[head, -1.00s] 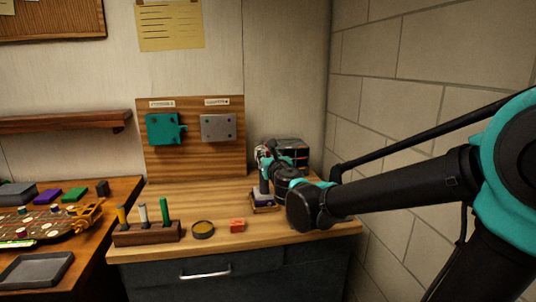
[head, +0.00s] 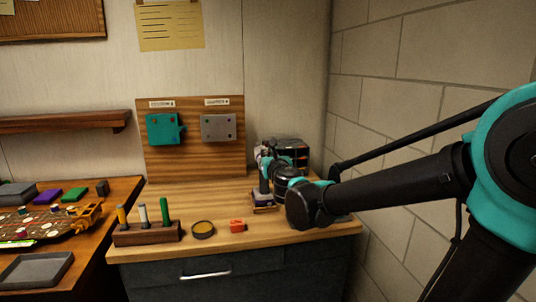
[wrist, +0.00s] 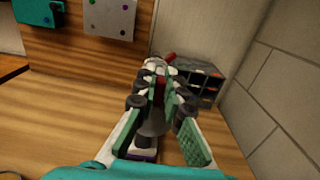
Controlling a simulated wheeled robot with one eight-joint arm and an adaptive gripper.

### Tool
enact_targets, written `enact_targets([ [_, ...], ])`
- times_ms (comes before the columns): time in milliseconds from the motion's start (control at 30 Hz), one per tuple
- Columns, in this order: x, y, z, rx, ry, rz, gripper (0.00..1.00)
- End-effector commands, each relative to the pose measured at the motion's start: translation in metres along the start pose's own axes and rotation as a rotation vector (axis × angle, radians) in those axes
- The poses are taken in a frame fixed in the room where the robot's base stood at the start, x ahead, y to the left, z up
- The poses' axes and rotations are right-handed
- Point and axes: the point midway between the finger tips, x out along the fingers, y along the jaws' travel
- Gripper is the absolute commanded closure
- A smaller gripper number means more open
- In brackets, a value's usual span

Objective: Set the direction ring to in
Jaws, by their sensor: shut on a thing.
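A white, red and dark upright tool (wrist: 158,66) stands on the bench's right part, largely hidden by my gripper. Its pale top edge shows in the head view (head: 259,153). Its dark base (head: 262,205) sits low on the bench. My gripper (wrist: 161,82), with green-padded fingers, reaches around the tool from the near side and is shut on it. A grey tapered part (wrist: 154,122) shows between the fingers. The direction ring and its marking cannot be made out; the fingers cover that part.
A dark drawer cabinet (wrist: 208,84) stands close behind the tool, with the block wall (head: 430,60) to the right. An orange part (head: 237,226), a round dish (head: 203,230) and a wooden rack (head: 147,234) of coloured handles stand left. Bench between them and the pegboard is clear.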

Motion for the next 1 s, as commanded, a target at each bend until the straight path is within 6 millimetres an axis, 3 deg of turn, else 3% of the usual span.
enact_targets([
  [1000,0.0,-0.025,-0.006,0.501,0.0,0.0,1.0],
])
